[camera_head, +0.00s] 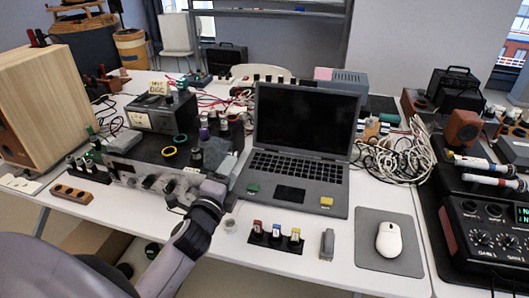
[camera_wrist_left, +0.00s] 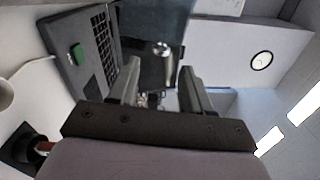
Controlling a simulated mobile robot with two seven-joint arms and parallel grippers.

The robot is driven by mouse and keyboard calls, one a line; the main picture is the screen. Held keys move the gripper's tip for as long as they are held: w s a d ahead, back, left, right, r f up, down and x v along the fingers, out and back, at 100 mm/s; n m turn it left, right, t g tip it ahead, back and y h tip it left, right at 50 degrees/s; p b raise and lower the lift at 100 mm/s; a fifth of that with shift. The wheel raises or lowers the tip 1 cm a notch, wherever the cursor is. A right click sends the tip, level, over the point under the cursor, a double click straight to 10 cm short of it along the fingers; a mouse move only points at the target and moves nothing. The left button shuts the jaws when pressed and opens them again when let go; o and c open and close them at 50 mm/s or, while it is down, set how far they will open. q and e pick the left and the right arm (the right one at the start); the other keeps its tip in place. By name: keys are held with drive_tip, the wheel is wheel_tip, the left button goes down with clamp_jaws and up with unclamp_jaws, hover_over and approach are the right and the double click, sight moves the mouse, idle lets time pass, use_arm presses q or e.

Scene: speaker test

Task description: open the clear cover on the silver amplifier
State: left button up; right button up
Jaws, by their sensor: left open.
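The silver amplifier (camera_head: 150,181) stands on the white table at the left, its front panel with several knobs facing me. Its dark top carries a green ring, a yellow ring and other small items. I cannot make out the clear cover for certain in either view. My left gripper (camera_head: 212,190) is at the right end of the amplifier's front, and the arm hides part of that corner. In the left wrist view, the open fingers (camera_wrist_left: 160,92) have a small gap between them, with dark and silvery parts beyond. I cannot tell whether they touch anything. My right gripper is out of view.
An open laptop (camera_head: 290,180) stands just right of the gripper. In front lie a strip with coloured switches (camera_head: 275,238), a grey block (camera_head: 327,244) and a mouse (camera_head: 389,240) on a pad. A wooden speaker (camera_head: 45,105) stands left. Tangled white cables (camera_head: 395,155) lie right.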

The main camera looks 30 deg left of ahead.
use_arm(q)
drive_tip(key=shift+a+x, duration=0.15)
drive_tip(key=shift+x, duration=1.55)
drive_tip(key=shift+a+x, duration=0.15)
drive_tip(key=shift+x, duration=1.55)
drive_tip(key=shift+r, duration=0.1)
clamp_jaws()
